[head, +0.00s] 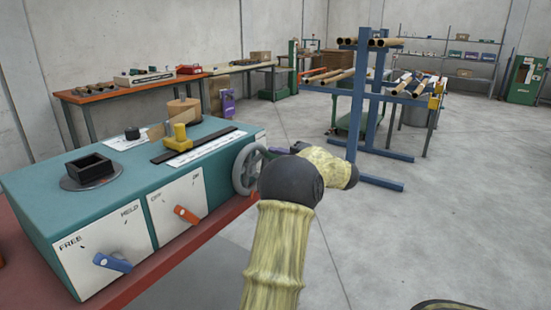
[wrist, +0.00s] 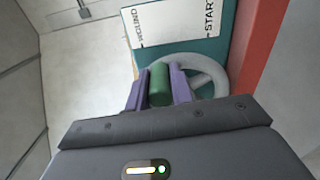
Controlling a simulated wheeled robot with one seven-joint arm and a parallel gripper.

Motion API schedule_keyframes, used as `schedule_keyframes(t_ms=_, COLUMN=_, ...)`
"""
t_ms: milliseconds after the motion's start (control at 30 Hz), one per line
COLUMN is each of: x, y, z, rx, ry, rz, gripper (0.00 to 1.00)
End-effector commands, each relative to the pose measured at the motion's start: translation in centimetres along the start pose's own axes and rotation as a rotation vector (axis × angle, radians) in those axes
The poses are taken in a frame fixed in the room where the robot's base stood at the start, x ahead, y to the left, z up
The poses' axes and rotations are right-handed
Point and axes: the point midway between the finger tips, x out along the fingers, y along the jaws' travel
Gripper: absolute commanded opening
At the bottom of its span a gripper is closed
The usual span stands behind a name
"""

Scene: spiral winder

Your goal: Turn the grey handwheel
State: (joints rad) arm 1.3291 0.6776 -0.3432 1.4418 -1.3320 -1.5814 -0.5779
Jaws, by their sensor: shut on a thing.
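The grey handwheel (head: 242,172) is on the right end of the teal winder box, partly hidden by my arm in the head view. In the wrist view the wheel's rim and spokes (wrist: 211,68) show behind and right of my gripper. My gripper (wrist: 159,84) has its purple fingers on both sides of a green cylindrical handle (wrist: 160,86) by the wheel's rim, and is shut on it. In the head view the fingers are mostly hidden behind my arm.
The winder box (head: 130,180) stands on a red bench (head: 190,246). A blue lever (head: 113,262) and an orange lever (head: 187,214) are on its front. A blue rack (head: 367,110) with tubes stands behind. The floor at right is open.

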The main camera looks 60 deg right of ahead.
Motion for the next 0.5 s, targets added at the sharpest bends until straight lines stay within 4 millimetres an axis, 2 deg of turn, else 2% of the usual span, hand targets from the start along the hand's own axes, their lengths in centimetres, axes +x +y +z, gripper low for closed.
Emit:
schedule_keyframes(t_ms=133, x=0.07, y=-0.09, z=-0.06, rx=0.002, ry=0.002, rz=0.000, gripper=0.00)
schedule_keyframes(t_ms=167, x=0.07, y=-0.09, z=-0.06, rx=0.002, ry=0.002, rz=0.000, gripper=0.24)
schedule_keyframes(t_ms=267, x=0.07, y=-0.10, z=-0.06, rx=0.002, ry=0.002, rz=0.000, gripper=0.44)
schedule_keyframes(t_ms=500, x=0.08, y=-0.07, z=-0.06, rx=0.002, ry=0.002, rz=-0.001, gripper=0.44)
